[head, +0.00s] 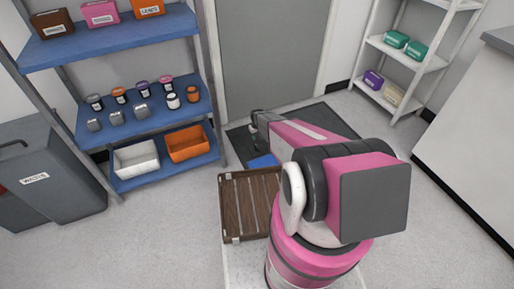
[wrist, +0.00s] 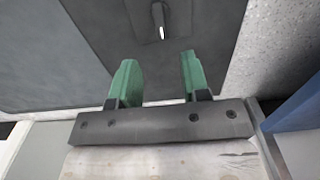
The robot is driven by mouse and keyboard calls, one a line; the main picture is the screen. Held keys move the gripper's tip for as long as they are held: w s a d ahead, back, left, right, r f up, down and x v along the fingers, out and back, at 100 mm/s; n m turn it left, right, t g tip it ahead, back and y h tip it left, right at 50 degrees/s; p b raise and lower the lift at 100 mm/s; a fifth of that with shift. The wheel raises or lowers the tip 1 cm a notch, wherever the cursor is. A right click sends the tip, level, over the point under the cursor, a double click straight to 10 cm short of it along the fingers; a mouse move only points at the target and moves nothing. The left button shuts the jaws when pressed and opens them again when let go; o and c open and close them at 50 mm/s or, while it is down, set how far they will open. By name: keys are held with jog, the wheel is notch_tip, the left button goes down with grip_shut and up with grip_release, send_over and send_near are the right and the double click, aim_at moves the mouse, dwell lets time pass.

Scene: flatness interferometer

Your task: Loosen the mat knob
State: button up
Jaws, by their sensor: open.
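A dark grey mat (head: 335,115) lies on the floor in front of the grey door in the head view. My gripper (head: 258,128) is over the mat's left part, and its jaws are too small to read there. In the wrist view, my gripper (wrist: 158,62) is open, with two green fingers apart and nothing between them. Beyond the fingers, a small dark fitting with a bright highlight (wrist: 160,20) stands on a dark grey panel; it may be the knob, but I cannot tell. The fingers appear apart from it.
A blue-shelved rack (head: 165,125) with jars and bins stands at the left. A brown slatted tray (head: 230,205) is beside my base. A small blue item (head: 263,161) shows below my gripper. A white shelf (head: 405,52) stands at the right, with bare floor before it.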

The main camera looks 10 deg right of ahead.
aim_at(257, 148)
notch_tip(257, 148, down, 10)
jog(key=shift+f, duration=0.15)
dwell(0.3)
grip_shut()
